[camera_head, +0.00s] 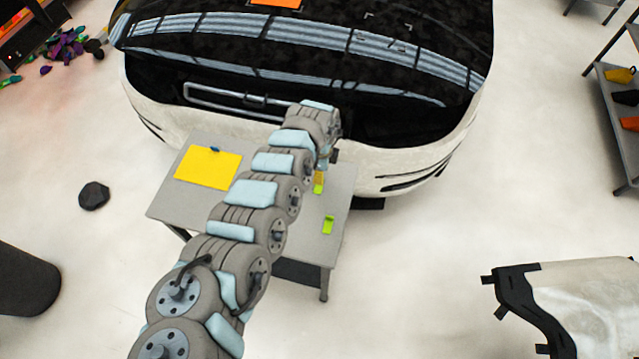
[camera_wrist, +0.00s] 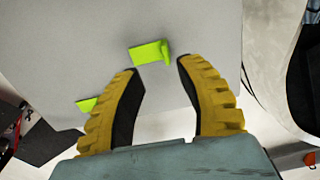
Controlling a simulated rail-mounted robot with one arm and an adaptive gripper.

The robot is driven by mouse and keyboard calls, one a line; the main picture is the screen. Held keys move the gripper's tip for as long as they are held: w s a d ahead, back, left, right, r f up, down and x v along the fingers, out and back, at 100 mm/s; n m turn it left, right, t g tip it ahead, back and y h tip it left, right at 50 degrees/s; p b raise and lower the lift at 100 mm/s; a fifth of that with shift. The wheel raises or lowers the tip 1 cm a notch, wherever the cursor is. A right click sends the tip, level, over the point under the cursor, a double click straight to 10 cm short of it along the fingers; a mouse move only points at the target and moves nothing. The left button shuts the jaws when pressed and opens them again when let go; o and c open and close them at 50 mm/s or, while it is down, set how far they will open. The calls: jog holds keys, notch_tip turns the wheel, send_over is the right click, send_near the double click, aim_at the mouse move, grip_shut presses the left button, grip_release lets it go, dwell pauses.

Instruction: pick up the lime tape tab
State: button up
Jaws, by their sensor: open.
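Two lime tape tabs lie on the grey table (camera_head: 180,205). In the wrist view one lime tab (camera_wrist: 148,53), with a raised end at its right, lies just beyond the gap between my fingertips. The other lime tab (camera_wrist: 86,104) is at the left, partly hidden behind my left finger. In the head view one lime tab (camera_head: 318,188) shows close by my gripper and the other (camera_head: 328,225) lies nearer the table's right front. My gripper (camera_wrist: 158,67) has its yellow, black-padded fingers spread, with nothing between them.
A yellow sheet (camera_head: 208,168) with a small blue item (camera_head: 215,149) lies on the table's left. A black and white car front (camera_head: 440,150) stands just behind the table. A shelf (camera_head: 620,140) is at the right. The table around the tabs is clear.

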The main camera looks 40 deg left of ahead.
jog(key=shift+w+a+f+b, duration=0.15)
jog(key=shift+f+b, duration=0.2)
jog(key=shift+f, duration=0.45)
jog(key=shift+w+a+f+b, duration=0.1)
jog(key=shift+f+b, duration=0.25)
jog(key=shift+f, duration=0.4)
jog(key=shift+a+f+b, duration=0.1)
jog(key=shift+f+b, duration=0.25)
jog(key=shift+f, duration=0.7)
jog(key=shift+c, duration=0.5)
grip_shut()
